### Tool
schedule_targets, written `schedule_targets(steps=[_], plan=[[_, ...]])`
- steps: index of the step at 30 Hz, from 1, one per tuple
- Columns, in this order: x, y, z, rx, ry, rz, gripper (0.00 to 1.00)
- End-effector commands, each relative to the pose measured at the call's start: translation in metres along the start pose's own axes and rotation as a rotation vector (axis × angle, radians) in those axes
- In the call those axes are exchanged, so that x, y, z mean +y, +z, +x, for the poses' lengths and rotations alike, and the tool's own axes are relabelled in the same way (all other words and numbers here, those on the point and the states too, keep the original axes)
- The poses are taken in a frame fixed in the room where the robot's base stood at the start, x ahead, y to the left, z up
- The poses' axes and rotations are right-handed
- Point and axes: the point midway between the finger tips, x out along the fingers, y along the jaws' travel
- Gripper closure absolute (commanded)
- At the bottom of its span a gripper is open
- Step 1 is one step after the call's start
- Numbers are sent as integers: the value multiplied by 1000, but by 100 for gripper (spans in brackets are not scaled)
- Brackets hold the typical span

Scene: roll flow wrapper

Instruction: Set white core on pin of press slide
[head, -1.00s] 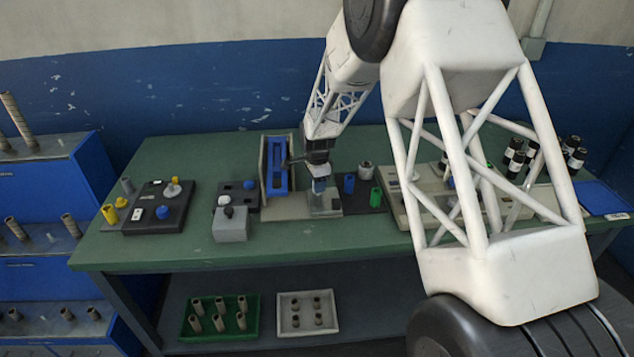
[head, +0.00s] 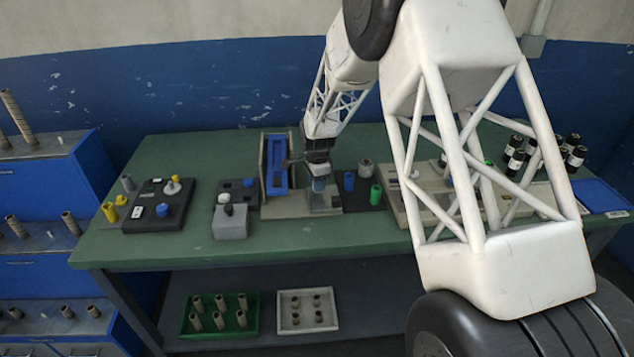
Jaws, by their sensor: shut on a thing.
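My gripper (head: 319,186) is over the base of the press, low and close to its light metal part. It is shut on a small piece, most likely the white core, which the fingers mostly hide. The press (head: 264,172) is a grey frame with a blue upright panel, just left of my gripper. The press slide (head: 290,205) is the flat grey-beige base at its foot. Its pin cannot be made out behind and under the gripper. Whether the held piece touches the slide cannot be told from this view.
Left of the press are a grey block (head: 230,224) with a knob and a dark fixture (head: 142,218) with yellow, white and blue parts. Right of it, a dark plate holds blue and green cylinders (head: 376,194) and a pale roll (head: 366,168). The green tabletop (head: 300,236) is clear in front.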

Motion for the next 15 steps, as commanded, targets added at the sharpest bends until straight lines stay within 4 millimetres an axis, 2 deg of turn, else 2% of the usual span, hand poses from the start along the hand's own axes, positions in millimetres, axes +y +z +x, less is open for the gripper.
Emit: schedule_targets(steps=[1,15], plan=[[5,2,11,-2,15,0,85],[8,3,20,-2,21,-2,85]])
